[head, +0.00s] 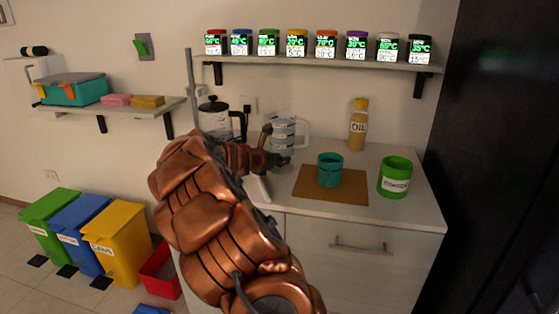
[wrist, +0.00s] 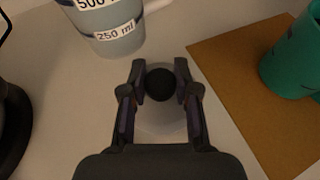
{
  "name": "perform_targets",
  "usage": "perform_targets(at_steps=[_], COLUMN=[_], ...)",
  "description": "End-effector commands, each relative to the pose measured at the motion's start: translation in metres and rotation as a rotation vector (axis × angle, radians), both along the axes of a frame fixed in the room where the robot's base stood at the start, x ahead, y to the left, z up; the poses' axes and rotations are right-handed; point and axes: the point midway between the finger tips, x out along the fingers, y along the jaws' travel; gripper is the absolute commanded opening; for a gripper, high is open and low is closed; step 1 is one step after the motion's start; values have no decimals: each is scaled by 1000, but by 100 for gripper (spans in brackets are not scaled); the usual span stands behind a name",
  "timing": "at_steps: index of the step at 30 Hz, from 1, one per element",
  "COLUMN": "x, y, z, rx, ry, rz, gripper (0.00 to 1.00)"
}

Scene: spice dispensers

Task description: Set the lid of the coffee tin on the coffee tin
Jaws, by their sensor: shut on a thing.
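My gripper (wrist: 160,72) is shut on the black knob (wrist: 160,85) of a pale round lid (wrist: 163,125), seen from above in the wrist view. In the head view my gripper (head: 283,160) is over the counter, left of a brown mat (head: 345,196). An open-topped teal container (head: 330,172) stands upright on the mat; it also shows at the right of the wrist view (wrist: 296,62). A green container (head: 396,178) with an unreadable label stands right of the mat. I cannot tell for certain which container is the coffee tin.
A measuring jug (head: 283,128) stands just behind my gripper. A glass press (head: 214,118) is at the counter's left and an oil bottle (head: 358,125) at the back. A shelf (head: 330,63) with several spice dispensers hangs above. The counter's front right is clear.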

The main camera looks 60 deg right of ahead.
Motion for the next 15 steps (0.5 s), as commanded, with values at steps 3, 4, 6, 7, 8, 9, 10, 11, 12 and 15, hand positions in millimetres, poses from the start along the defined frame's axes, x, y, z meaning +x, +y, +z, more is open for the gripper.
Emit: perform_targets(at_steps=[3, 4, 6, 7, 8, 9, 10, 11, 12, 15], x=[0, 0, 1, 1, 1, 1, 1, 1, 1, 1], y=[0, 0, 0, 0, 0, 0, 0, 0, 0, 0], z=[1, 1, 0, 0, -1, -2, -1, -1, -1, -1], rx=[-1, -1, -1, -1, -1, -1, 0, 0, -1, -1], ry=[-1, -1, -1, -1, -2, -2, -2, -2, -2, -2], rz=[1, 1, 1, 1, 1, 1, 1, 1, 1, 1], gripper=[0, 0, 0, 0, 0, 31, 34, 37, 42, 52])
